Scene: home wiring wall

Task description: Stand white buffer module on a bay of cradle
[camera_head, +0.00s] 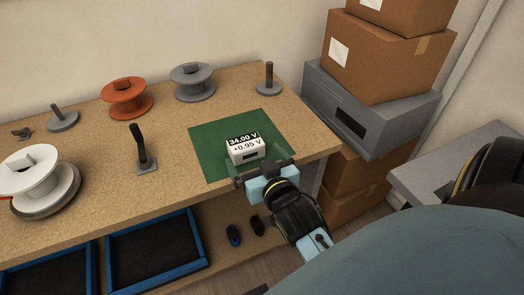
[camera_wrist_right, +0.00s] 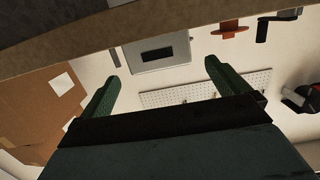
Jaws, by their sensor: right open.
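In the right wrist view my right gripper (camera_wrist_right: 163,72) also shows two spread green fingers. I cannot make out a cradle with bays in either view. My left gripper is not in view.
A black-handled post (camera_head: 139,148), an orange spool (camera_head: 127,98), a grey spool (camera_head: 192,81) and a white spool (camera_head: 29,168) stand on the bench (camera_head: 98,215). Blue-rimmed trays (camera_head: 155,235) lie below its front. A grey slotted box (camera_head: 345,100) and cartons (camera_head: 385,55) are stacked at right.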

